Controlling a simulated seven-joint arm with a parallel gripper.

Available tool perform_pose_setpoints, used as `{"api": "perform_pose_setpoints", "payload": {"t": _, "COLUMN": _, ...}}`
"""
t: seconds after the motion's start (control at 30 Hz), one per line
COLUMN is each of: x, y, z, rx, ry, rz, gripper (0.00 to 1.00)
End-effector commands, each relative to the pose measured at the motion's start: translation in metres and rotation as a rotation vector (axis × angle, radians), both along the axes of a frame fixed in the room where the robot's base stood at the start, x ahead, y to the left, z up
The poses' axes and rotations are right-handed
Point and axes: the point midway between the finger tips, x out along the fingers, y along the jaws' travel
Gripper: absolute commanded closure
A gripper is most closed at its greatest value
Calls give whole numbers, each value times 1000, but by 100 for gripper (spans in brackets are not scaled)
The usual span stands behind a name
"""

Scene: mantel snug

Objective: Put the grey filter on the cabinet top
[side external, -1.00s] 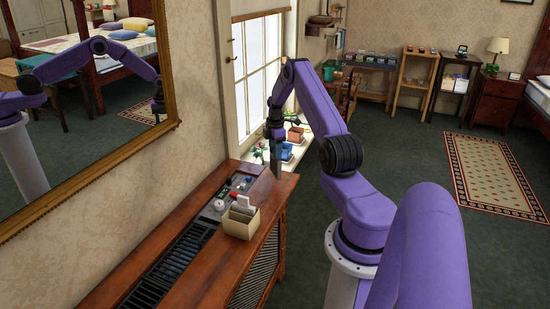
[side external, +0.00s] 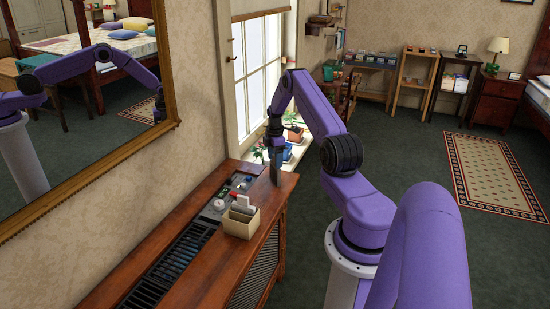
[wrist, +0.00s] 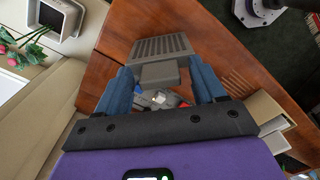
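The grey filter, a flat slatted plate with a small tab, hangs below my gripper (side external: 276,152) in the side view (side external: 277,172). In the wrist view the filter (wrist: 162,46) sits at the fingertips of my gripper (wrist: 160,76), its tab between the two blue fingers. My gripper is shut on it. The brown wooden cabinet top (side external: 205,280) lies below, also seen in the wrist view (wrist: 112,50). The filter is upright at the cabinet's far end, its lower edge close to the wood; whether it touches I cannot tell.
A cream box (side external: 240,222) with cards stands on the cabinet near the filter. A control panel (side external: 231,192) and dark vent grille (side external: 170,265) run along the wall side. Potted plants (side external: 290,135) stand by the window beyond the cabinet. The mirror (side external: 90,90) hangs at left.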

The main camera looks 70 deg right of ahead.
Motion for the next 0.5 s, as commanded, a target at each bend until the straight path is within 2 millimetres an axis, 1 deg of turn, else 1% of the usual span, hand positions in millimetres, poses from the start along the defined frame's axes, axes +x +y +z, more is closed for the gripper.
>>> {"api": "perform_pose_setpoints", "payload": {"t": 0.17, "x": 0, "y": 0, "z": 1, "rx": 0, "ry": 0, "rz": 0, "gripper": 31}}
{"api": "perform_pose_setpoints", "payload": {"t": 0.27, "x": 0, "y": 0, "z": 6, "rx": 0, "ry": 0, "rz": 0, "gripper": 31}}
{"api": "perform_pose_setpoints", "payload": {"t": 0.37, "x": 1, "y": -1, "z": 18, "rx": -2, "ry": -2, "rz": 0, "gripper": 31}}
{"api": "perform_pose_setpoints", "payload": {"t": 0.47, "x": 0, "y": 0, "z": 36, "rx": -2, "ry": -2, "rz": 0, "gripper": 31}}
{"api": "perform_pose_setpoints", "payload": {"t": 0.5, "x": 1, "y": -1, "z": 45, "rx": -4, "ry": -4, "rz": 0, "gripper": 31}}
